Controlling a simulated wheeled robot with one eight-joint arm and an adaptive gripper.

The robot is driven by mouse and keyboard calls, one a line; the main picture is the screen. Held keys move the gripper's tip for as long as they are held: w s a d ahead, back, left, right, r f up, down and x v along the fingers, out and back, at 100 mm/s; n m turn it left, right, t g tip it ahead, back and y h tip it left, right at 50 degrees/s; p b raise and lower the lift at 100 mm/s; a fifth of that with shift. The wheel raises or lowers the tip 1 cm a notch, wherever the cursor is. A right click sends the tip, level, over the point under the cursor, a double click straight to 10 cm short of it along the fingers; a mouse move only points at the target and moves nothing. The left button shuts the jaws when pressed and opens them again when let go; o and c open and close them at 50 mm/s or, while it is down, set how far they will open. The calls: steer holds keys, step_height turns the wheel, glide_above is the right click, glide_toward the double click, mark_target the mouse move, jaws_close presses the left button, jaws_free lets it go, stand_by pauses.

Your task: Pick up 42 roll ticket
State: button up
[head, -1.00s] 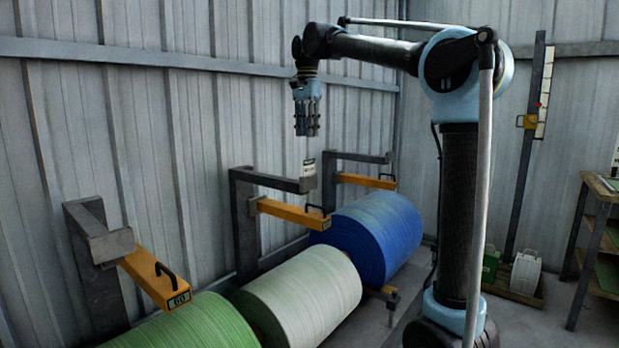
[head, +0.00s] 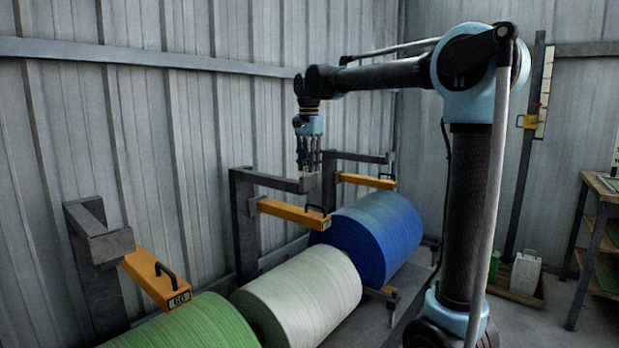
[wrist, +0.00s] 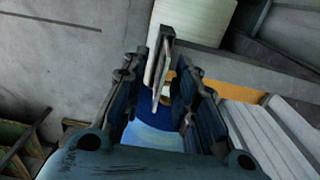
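My gripper (head: 308,168) is lowered, fingers down, at the end of the middle grey bracket (head: 270,180), above the rolls. In the wrist view my gripper (wrist: 162,82) is open, its dark fingers spread to left and right. A thin pale card, apparently the roll ticket (wrist: 157,60), shows nearly edge-on between the fingers, beside a dark bar end. I see no clear grip on it. In the head view the fingers hide the ticket, and its print cannot be read.
Blue (head: 376,236), white (head: 305,295) and green (head: 190,325) rolls lie in a row below. Yellow arms (head: 292,214) with black handles reach out from the brackets. The corrugated wall (head: 150,150) is close behind. A wooden shelf (head: 600,225) stands at right.

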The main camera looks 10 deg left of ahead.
steer(key=shift+f, duration=0.1)
jaws_close()
stand_by(0.3)
